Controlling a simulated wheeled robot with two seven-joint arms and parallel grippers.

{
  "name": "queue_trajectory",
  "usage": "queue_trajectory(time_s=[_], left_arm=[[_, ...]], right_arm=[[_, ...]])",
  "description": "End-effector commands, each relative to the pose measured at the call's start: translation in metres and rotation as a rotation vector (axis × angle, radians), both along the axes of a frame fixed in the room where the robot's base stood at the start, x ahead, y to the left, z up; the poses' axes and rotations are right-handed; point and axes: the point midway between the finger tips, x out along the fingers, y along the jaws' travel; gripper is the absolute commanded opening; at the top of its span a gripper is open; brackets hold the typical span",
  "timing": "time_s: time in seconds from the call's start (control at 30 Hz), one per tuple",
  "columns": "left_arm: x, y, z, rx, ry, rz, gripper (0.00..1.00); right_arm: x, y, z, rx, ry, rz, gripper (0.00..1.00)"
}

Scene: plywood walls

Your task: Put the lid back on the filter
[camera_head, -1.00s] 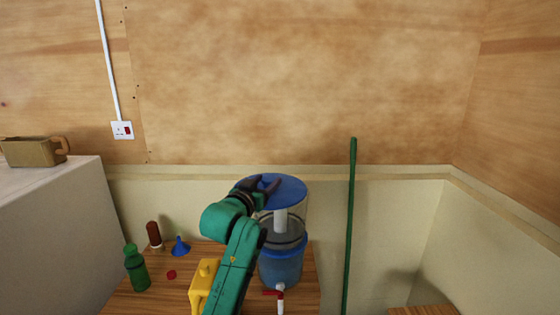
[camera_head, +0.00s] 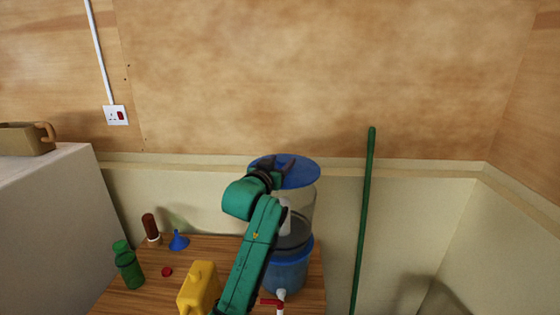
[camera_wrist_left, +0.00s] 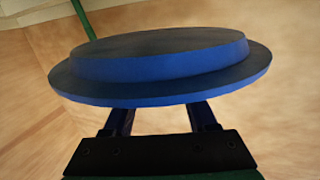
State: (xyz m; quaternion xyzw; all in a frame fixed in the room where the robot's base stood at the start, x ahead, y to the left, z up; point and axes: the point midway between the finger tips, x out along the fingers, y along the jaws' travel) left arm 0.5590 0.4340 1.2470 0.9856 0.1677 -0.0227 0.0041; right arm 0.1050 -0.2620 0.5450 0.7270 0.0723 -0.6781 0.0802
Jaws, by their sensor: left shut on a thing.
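The round blue lid (camera_head: 304,172) is held by my left gripper (camera_head: 282,168), whose dark fingers are shut on it. The filter stands on the wooden table, with a clear upper part (camera_head: 305,207), a blue lower part (camera_head: 287,273) and a white piece (camera_head: 284,217) inside. In the head view the lid lines up with the top of the clear part; I cannot tell whether they touch. In the left wrist view the lid (camera_wrist_left: 160,60) shows a wide rim and a smaller raised disc. My arm hides the filter's left side. My right gripper is out of view.
A yellow can (camera_head: 198,290) stands close left of my arm. A green bottle (camera_head: 128,266), red cap (camera_head: 167,272), blue funnel (camera_head: 179,241) and brown cylinder (camera_head: 151,228) are on the table's left. A red-handled tap (camera_head: 277,301) fronts the filter. A green pole (camera_head: 363,220) stands right.

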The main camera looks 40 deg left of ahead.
Motion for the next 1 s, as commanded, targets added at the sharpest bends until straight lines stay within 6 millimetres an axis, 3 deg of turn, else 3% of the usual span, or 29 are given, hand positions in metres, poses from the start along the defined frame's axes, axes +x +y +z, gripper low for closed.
queue_trajectory(time_s=[0.1, 0.17, 0.5, 0.8, 1.0], left_arm=[[0.000, 0.000, -0.012, 0.001, -0.002, 0.000, 0.00], [0.000, 0.000, -0.016, 0.000, -0.002, 0.000, 0.00], [0.000, 0.000, -0.042, -0.001, -0.001, 0.000, 0.00], [-0.001, 0.000, -0.062, 0.001, -0.002, 0.000, 0.00], [-0.001, 0.000, -0.066, 0.001, -0.002, 0.000, 0.00]], right_arm=[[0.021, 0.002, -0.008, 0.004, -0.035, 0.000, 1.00], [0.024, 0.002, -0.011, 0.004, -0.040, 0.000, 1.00], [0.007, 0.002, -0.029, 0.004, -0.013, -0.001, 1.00], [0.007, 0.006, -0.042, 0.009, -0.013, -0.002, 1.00], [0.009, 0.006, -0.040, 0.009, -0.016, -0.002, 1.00]])
